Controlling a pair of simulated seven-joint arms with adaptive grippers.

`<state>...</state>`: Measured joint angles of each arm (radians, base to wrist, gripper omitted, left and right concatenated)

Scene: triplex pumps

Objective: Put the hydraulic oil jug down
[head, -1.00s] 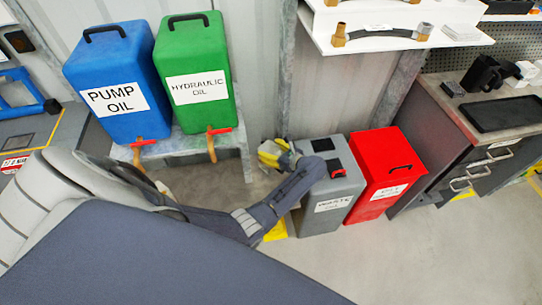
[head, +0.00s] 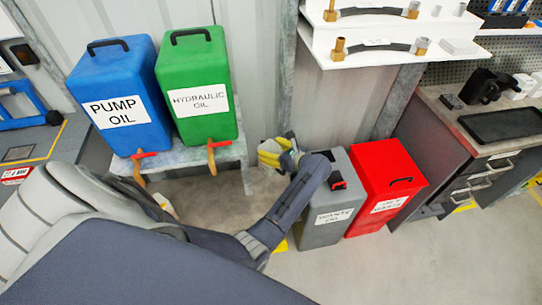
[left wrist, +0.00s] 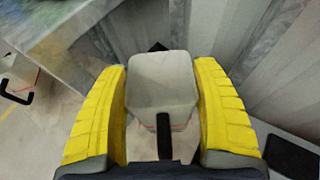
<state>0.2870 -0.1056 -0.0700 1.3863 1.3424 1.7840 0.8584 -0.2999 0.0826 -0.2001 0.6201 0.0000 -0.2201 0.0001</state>
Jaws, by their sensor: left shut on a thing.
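My left gripper (head: 277,154), with yellow fingers, is low by the wall, between the oil stand and the grey waste can. In the left wrist view its fingers (left wrist: 158,75) are on both sides of a whitish jug (left wrist: 162,82) with a black handle (left wrist: 163,135), and it is shut on this jug. No label shows on the jug, and I cannot tell whether its base touches anything. In the head view the gripper and arm mostly hide it. The green hydraulic oil container (head: 199,85) stands on the stand with a red-handled tap. My right gripper is not in view.
A blue pump oil container (head: 122,90) stands beside the green one on the grey stand (head: 185,158). The grey waste oil can (head: 335,205) and a red can (head: 388,180) stand right of my gripper. A workbench (head: 480,125) is further right. Open floor (head: 385,265) lies in front.

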